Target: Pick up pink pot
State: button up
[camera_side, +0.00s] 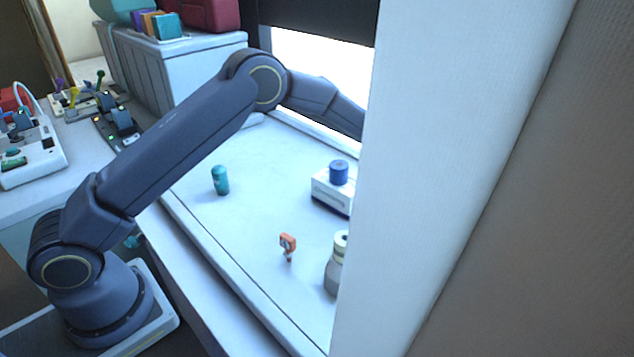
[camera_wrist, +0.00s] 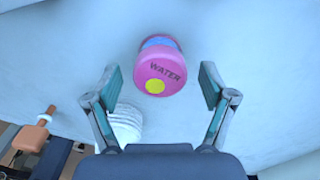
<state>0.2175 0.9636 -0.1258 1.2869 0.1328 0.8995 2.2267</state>
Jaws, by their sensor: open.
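The pink pot (camera_wrist: 160,72) shows in the wrist view, with the word "WATER" and a yellow dot on it and a bluish part at its far end. My gripper (camera_wrist: 162,78) is open, with one finger to the left of the pot and one to the right. There are gaps between the pot and both fingers, and neither looks to be touching it. In the side view the pot and my gripper are hidden behind the pale panel at the right.
A white ribbed object (camera_wrist: 124,124) lies close by the left finger. In the side view, a teal canister (camera_side: 220,180), an orange-and-white item (camera_side: 287,245), a grey bottle (camera_side: 335,270) and a white box (camera_side: 328,190) with a blue cylinder (camera_side: 339,172) stand on the white surface (camera_side: 235,235).

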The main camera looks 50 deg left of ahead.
notch_tip(320, 180, down, 2)
jog(key=shift+f, duration=0.1)
jog(key=shift+c, duration=0.2)
jog(key=c, duration=1.2)
